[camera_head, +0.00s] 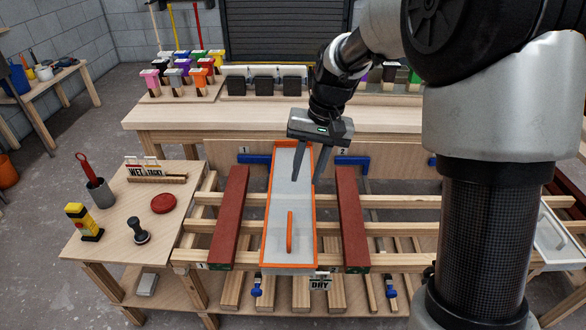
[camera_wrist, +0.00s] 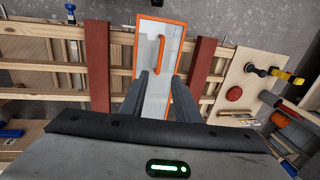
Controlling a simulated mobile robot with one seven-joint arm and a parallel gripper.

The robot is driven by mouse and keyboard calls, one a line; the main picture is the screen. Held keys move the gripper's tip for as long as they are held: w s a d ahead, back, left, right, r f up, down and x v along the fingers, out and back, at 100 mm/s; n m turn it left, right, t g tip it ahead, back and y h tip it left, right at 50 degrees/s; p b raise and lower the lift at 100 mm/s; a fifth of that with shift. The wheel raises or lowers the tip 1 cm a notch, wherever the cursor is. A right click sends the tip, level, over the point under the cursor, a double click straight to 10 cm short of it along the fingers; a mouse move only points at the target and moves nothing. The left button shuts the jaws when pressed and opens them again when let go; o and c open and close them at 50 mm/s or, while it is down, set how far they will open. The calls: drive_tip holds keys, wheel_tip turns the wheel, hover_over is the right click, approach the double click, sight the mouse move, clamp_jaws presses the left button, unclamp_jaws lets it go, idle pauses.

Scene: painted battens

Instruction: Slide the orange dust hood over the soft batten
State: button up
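The orange dust hood (camera_head: 278,224) is a long pale panel with an orange rim and an orange bar handle (camera_head: 290,231) near its front end. It lies lengthwise on the rack between two dark red battens, one on the left (camera_head: 230,215) and one on the right (camera_head: 351,215). Whatever is under the hood is hidden, and I cannot tell which batten is soft. My gripper (camera_head: 307,180) is above the far half of the hood, fingers apart and empty, away from the handle. The wrist view shows the hood (camera_wrist: 151,80) and handle (camera_wrist: 161,50) beyond the open fingers.
A DRY sign (camera_head: 320,282) hangs at the rack's front. The left side table (camera_head: 120,225) holds WET and TACKY signs (camera_head: 150,172), a red disc (camera_head: 163,203), a black stamp-like tool (camera_head: 139,232) and a cup. Blue clamps (camera_head: 352,161) sit behind. A pale tray (camera_head: 560,235) stands far right.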

drive_tip(key=f, duration=0.1)
drive_tip(key=b, duration=0.4)
approach(290, 225)
drive_tip(key=f, duration=0.2)
drive_tip(key=a+f, duration=0.1)
drive_tip(key=f, duration=0.4)
drive_tip(key=shift+a+f, duration=0.25)
clamp_jaws()
